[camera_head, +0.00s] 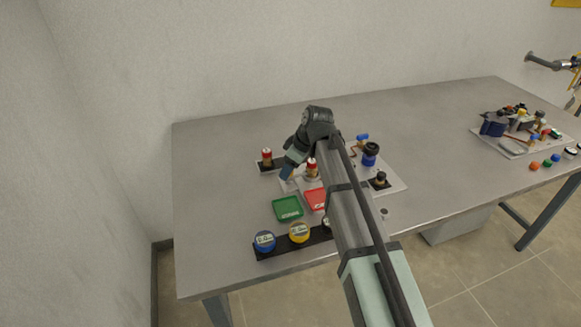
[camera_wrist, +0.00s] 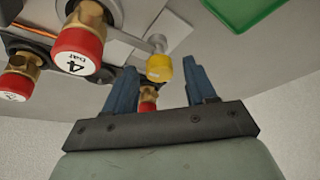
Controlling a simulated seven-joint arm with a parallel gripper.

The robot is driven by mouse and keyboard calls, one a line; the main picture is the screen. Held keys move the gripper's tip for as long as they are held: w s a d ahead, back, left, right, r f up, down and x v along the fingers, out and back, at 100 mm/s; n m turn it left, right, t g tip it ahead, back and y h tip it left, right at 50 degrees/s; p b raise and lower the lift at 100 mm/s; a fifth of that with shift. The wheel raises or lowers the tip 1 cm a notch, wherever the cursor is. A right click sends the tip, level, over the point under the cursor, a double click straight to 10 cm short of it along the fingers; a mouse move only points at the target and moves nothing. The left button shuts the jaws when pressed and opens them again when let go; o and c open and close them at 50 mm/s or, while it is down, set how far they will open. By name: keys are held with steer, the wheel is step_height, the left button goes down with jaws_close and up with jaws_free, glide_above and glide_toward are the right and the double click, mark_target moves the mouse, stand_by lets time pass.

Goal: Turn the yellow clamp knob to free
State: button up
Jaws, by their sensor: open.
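The yellow clamp knob (camera_wrist: 159,68) shows in the wrist view on the end of a grey metal stem. I cannot make it out in the head view, where my arm covers part of the fixture. My gripper (camera_wrist: 160,76) is open. Its two blue fingers stand left and right of the knob in the picture, with gaps visible on both sides. I cannot tell whether the fingertips reach the knob's depth. In the head view my gripper (camera_head: 287,173) points down beside a red-capped brass fitting.
A red-capped fitting marked 4 bar (camera_wrist: 78,52) is close left of the knob; other red caps (camera_wrist: 18,84) are near. A green tray (camera_head: 288,208) and red tray (camera_head: 316,199) lie in front, before a black rack (camera_head: 281,243). The table's left side is clear.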

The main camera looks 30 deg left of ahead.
steer(key=c, duration=1)
steer(key=shift+c, duration=0.2)
steer(key=shift+m, duration=0.3)
steer(key=m, duration=0.1)
steer(key=m+t, duration=0.1)
steer(key=m, duration=0.1)
steer(key=shift+s+m+t, duration=0.2)
steer(key=shift+m+t, duration=0.1)
steer(key=m, duration=0.2)
steer(key=m+t+h, duration=0.1)
steer(key=m, duration=0.1)
steer(key=shift+m+t, duration=0.3)
steer(key=m, duration=0.2)
steer(key=m+t+h, duration=0.1)
steer(key=m, duration=0.1)
steer(key=shift+s+a+m+h, duration=0.1)
steer(key=shift+a+m+h, duration=0.1)
steer(key=shift+m+h, duration=0.1)
steer(key=shift+a+m+h, duration=0.1)
steer(key=shift+m+h, duration=0.8)
steer(key=shift+m, duration=1.3)
